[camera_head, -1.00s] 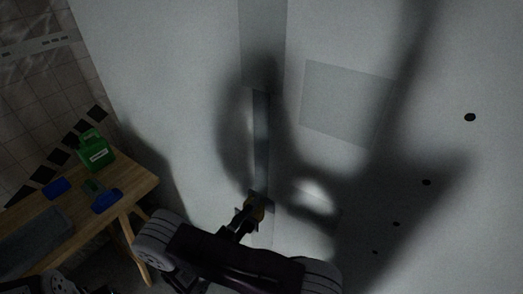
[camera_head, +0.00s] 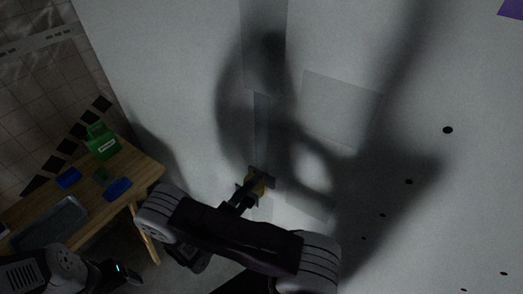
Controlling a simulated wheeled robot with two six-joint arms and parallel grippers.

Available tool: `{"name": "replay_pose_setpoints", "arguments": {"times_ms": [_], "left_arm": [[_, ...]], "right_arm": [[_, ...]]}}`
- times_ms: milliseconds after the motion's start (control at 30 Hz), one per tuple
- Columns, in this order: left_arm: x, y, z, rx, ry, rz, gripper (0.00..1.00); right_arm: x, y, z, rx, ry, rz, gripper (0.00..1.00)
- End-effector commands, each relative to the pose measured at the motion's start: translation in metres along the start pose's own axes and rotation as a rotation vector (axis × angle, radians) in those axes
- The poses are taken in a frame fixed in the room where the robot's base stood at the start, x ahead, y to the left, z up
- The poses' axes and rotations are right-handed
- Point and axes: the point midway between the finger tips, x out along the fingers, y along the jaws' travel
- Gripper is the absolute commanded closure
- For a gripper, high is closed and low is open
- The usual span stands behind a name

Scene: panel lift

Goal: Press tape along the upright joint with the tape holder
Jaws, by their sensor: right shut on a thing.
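My right gripper (camera_head: 243,192) is shut on the tape holder (camera_head: 258,182), a small dark tool with a yellow part, held close to the upright joint. Whether it touches the wall panel (camera_head: 180,80) cannot be told. The upright joint (camera_head: 262,130) shows as a narrow darker vertical strip, partly in shadow, above the holder. A wider grey strip (camera_head: 262,30) lies above it. My left arm shows at the bottom left; a dark end piece with a small light may be its left gripper (camera_head: 122,274), and its jaws cannot be made out.
A wooden workbench (camera_head: 148,172) at the left bears a green box (camera_head: 102,142), blue items (camera_head: 118,189) and a grey tray (camera_head: 52,222). Dark dots (camera_head: 448,130) mark the panel at the right. A purple patch (camera_head: 512,9) shows at the top right. Large shadows cover the panel.

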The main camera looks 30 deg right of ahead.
Motion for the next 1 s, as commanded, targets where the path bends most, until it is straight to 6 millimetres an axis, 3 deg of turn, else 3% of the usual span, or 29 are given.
{"name": "replay_pose_setpoints", "arguments": {"times_ms": [33, 300, 567, 1000], "left_arm": [[-0.014, 0.000, -0.002, 0.000, 0.000, 0.000, 0.22], [-0.053, 0.001, -0.006, 0.000, 0.000, 0.000, 0.22], [-0.056, 0.001, -0.006, 0.000, 0.000, 0.000, 0.22], [-0.114, 0.002, -0.012, 0.000, 0.000, 0.000, 0.22]], "right_arm": [[0.000, -0.015, 0.000, 0.000, 0.002, -0.003, 0.81], [-0.001, -0.056, 0.000, 0.000, 0.001, -0.002, 0.81], [-0.002, -0.060, 0.000, 0.000, 0.000, -0.002, 0.81], [0.000, -0.120, 0.000, 0.000, 0.000, -0.002, 0.81]]}}
